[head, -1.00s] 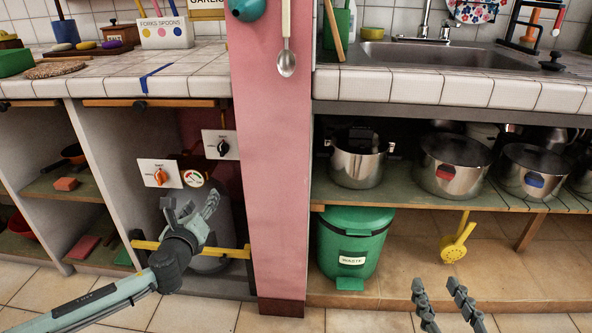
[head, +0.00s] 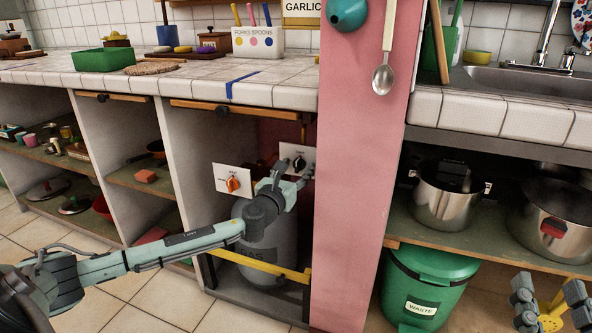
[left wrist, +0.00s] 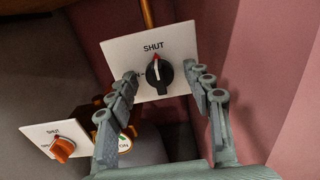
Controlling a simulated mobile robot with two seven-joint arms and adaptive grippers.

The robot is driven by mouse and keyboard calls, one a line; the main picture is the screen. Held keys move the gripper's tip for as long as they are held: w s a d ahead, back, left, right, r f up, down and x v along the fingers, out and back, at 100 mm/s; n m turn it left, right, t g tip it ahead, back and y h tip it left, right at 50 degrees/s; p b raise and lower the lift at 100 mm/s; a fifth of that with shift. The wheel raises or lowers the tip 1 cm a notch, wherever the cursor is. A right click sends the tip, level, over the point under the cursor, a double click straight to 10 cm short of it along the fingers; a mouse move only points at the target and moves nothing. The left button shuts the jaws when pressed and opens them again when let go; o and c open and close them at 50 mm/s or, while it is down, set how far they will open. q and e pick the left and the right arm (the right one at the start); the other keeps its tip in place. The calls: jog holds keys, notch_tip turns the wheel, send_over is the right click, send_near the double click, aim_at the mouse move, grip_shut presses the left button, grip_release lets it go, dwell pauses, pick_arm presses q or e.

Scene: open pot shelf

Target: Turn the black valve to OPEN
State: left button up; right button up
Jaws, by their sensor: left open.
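The black valve (head: 299,163) is a round knob on a white plate at the back of the open cupboard bay. In the left wrist view the black valve (left wrist: 160,76) has its red-tipped pointer up at the word SHUT; the plate's other word is partly covered by a finger. My left gripper (head: 292,172) is at the valve, and in the left wrist view (left wrist: 163,85) its open fingers stand left and right of the knob. My right gripper (head: 549,288) is open and empty at the lower right.
An orange valve (head: 232,184) sits on its own plate left of the black one. A grey gas bottle (head: 262,255) stands below behind a yellow bar (head: 262,266). A pink pillar (head: 357,170) closes the right side. The counter edge (head: 275,96) overhangs above.

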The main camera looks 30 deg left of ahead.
pick_arm(q)
jog(key=c, duration=1.2)
jog(key=shift+o, duration=0.2)
